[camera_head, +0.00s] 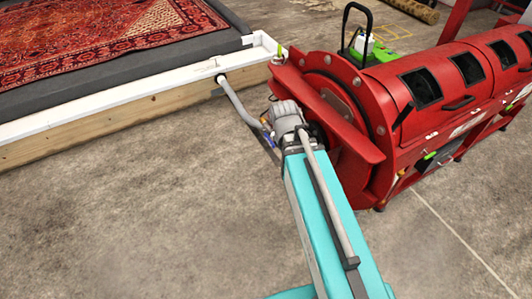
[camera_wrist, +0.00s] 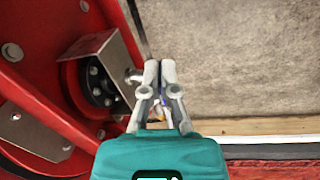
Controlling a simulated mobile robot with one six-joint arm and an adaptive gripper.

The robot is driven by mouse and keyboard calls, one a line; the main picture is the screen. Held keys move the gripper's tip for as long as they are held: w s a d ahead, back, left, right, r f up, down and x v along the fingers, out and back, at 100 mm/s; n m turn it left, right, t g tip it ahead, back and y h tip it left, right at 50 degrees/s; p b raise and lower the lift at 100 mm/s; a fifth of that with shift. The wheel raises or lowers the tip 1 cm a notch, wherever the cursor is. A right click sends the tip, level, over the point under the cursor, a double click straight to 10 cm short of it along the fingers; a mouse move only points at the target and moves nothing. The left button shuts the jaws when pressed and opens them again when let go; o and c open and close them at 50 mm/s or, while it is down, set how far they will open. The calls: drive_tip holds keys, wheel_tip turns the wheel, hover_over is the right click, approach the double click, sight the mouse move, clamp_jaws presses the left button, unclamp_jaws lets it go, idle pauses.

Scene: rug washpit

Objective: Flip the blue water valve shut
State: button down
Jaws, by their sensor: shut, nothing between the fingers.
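The blue valve handle (camera_head: 267,142) shows as a small blue bit beside my wrist in the head view, close to the grey pipe. In the wrist view a sliver of blue (camera_wrist: 164,97) shows through the gap between my finger links, with a brassy spot (camera_wrist: 156,116) below it. My gripper (camera_wrist: 159,66) has its two grey fingertips together, with nothing held. The fingers cover most of the valve, so I cannot tell its handle's angle or whether they touch it. In the head view my wrist hides the fingers.
A large red drum machine (camera_head: 385,100) stands right beside my wrist; its red end and bracket (camera_wrist: 95,50) fill the left of the wrist view. A grey pipe (camera_head: 238,103) runs from the wood-sided washpit (camera_head: 130,122), which holds a patterned red rug (camera_head: 90,38). Concrete floor lies clear at left.

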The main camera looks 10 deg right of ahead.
sight(268, 138)
drive_tip(key=w+f+n+t+h+b, duration=0.1)
drive_tip(key=w+f+n+h+b, duration=0.3)
drive_tip(key=f+b, duration=0.4)
drive_tip(key=w+d+f+n+h+b, duration=0.1)
drive_tip(key=w+f+n+h+b, duration=0.35)
drive_tip(key=b, duration=0.65)
drive_tip(key=w+f+n+t+h+b, duration=0.1)
drive_tip(key=w+f+n+b, duration=0.1)
drive_tip(key=w+f+b, duration=0.5)
drive_tip(key=w+a+f+n+t+h+b, duration=0.2)
drive_tip(key=w+a+f+n+h+b, duration=0.2)
drive_tip(key=b, duration=1)
drive_tip(key=w+a+f+n+t+h+b, duration=0.2)
drive_tip(key=w+a+f+n+h+b, duration=0.2)
drive_tip(key=a+f+b, duration=0.4)
drive_tip(key=n+h+b, duration=0.1)
drive_tip(key=b, duration=0.4)
drive_tip(key=shift+w+f+n+b, duration=0.2)
drive_tip(key=shift+f+n+b, duration=0.15)
drive_tip(key=shift+b, duration=0.05)
drive_tip(key=shift+d+r, duration=0.1)
drive_tip(key=w+d+r+p, duration=0.3)
drive_tip(key=d+r+p, duration=0.3)
drive_tip(key=d, duration=0.3)
drive_tip(key=shift+r, duration=0.15)
